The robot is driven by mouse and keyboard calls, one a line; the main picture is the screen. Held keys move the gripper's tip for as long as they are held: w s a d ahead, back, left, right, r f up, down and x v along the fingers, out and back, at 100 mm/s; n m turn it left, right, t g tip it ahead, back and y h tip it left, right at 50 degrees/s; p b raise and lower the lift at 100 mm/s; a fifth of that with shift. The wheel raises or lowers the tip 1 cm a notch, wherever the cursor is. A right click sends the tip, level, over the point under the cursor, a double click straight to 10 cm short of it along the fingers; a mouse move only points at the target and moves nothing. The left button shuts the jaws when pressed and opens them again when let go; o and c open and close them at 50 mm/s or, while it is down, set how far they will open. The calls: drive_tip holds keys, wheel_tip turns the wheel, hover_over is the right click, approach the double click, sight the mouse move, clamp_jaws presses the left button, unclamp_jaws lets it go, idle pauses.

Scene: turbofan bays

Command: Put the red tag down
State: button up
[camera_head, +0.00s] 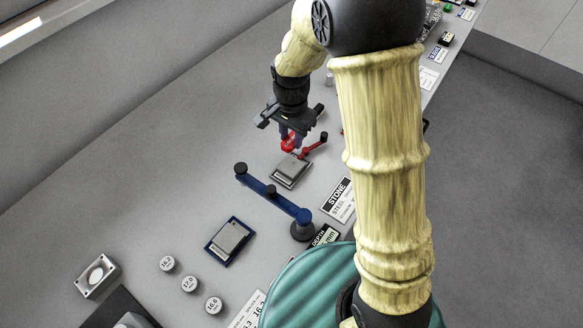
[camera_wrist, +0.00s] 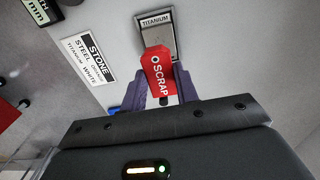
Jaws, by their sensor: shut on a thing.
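The red tag (camera_wrist: 158,68), with SCRAP printed on it, is between the two fingers of my gripper (camera_wrist: 163,86) in the wrist view. My gripper is shut on it. In the head view the red tag (camera_head: 288,142) hangs below my gripper (camera_head: 291,135), over the bench near a grey stone block on a small tray (camera_head: 284,181). In the wrist view the tag overlaps the near end of a plate labelled TITANIUM (camera_wrist: 157,21). I cannot tell whether the tag touches it.
A red bar with black knobs (camera_head: 315,145) is close beside my gripper. A blue bar on a black post (camera_head: 270,190) stands nearer. A STONE sign (camera_head: 340,199), a blue-edged tray (camera_head: 212,249) and several round weights (camera_head: 189,284) are on the bench. The bench left of my gripper is clear.

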hover_over(291, 166)
drive_tip(key=shift+w+d+f+p, duration=0.1)
drive_tip(key=shift+f+p, duration=0.3)
drive_tip(key=shift+f, duration=2.75)
drive_tip(key=shift+w+f, duration=0.1)
drive_tip(key=shift+f, duration=1.85)
drive_tip(key=shift+s+r, duration=0.1)
drive_tip(key=shift+s, duration=0.15)
drive_tip(key=shift+f, duration=0.2)
drive_tip(key=o, duration=1)
drive_tip(key=shift+w, duration=0.1)
drive_tip(key=shift+c, duration=0.2)
drive_tip(key=shift+r, duration=0.1)
